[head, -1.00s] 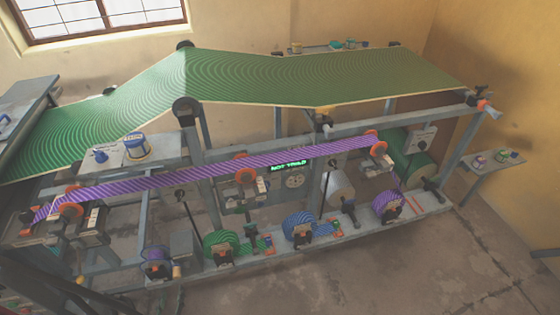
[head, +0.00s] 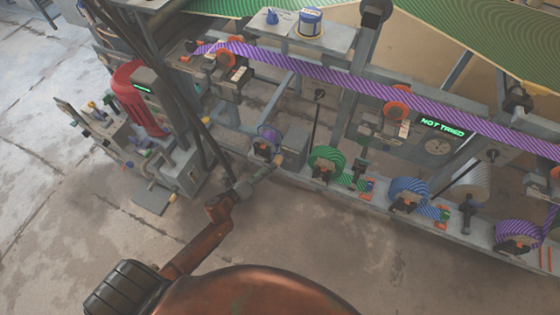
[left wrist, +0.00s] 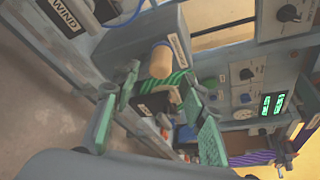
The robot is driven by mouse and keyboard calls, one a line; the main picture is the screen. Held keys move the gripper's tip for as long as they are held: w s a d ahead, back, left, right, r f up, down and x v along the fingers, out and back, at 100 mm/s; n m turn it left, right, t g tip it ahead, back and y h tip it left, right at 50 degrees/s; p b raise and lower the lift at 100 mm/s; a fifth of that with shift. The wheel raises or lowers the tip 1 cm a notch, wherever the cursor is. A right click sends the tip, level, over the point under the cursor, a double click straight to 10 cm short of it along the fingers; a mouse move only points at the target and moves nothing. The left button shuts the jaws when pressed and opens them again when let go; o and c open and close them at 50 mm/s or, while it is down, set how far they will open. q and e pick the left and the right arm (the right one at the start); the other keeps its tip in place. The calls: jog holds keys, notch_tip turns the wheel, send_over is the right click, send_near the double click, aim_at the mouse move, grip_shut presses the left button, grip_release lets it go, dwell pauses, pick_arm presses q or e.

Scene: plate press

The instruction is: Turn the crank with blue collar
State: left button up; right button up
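The wooden crank handle (head: 263,173) sticks out from a grey box (head: 292,150) at the low left end of the press. In the left wrist view the tan handle knob (left wrist: 160,62) shows near the middle, just ahead of my fingers. My left gripper (head: 243,187) is at the outer end of this handle. In the left wrist view my left gripper (left wrist: 158,88) is open, with its green fingers apart on either side below the knob. Contact is unclear. My right gripper is not in view.
Green (head: 327,160), blue (head: 408,194) and purple (head: 518,236) striped rolls stand along the lower rail. A dark lever (head: 317,115) rises behind the box. A red machine (head: 140,97) stands at left. The display (head: 442,127) reads NOT TRIED. Floor in front is bare.

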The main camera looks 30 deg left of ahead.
aim_at(279, 161)
pick_arm(q)
jog(key=b+x, duration=0.1)
jog(key=x, duration=0.5)
jog(key=shift+f+b, duration=0.1)
jog(key=shift+b, duration=0.25)
jog(key=shift+w+d, duration=0.15)
jog(key=shift+w, duration=0.4)
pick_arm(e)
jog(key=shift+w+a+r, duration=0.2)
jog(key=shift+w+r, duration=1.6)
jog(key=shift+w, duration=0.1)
pick_arm(q)
jog(key=shift+c, duration=0.6)
grip_shut()
